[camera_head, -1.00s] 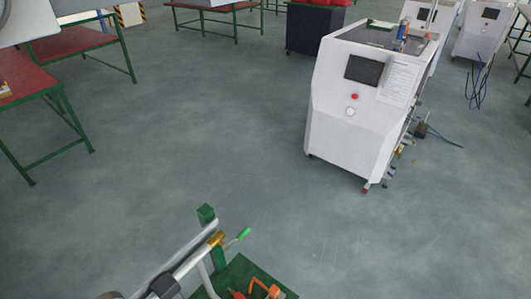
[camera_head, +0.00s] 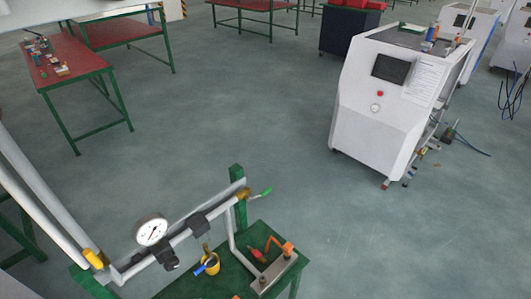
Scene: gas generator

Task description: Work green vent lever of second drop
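A green lever (camera_head: 262,193) sticks out to the right from a brass fitting (camera_head: 243,195) at the right end of a grey pipe assembly, low in the middle of the head view. The lever points slightly upward. A round white gauge (camera_head: 151,230) and a dark fitting (camera_head: 196,223) sit on the pipe to its left. A yellow part (camera_head: 93,258) is at the pipe's lower left. I cannot tell which drop this lever belongs to. Neither of my grippers shows in the head view.
A white machine cabinet (camera_head: 385,115) stands at the right. A red-topped table (camera_head: 75,66) is at the left. The grey floor between is clear.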

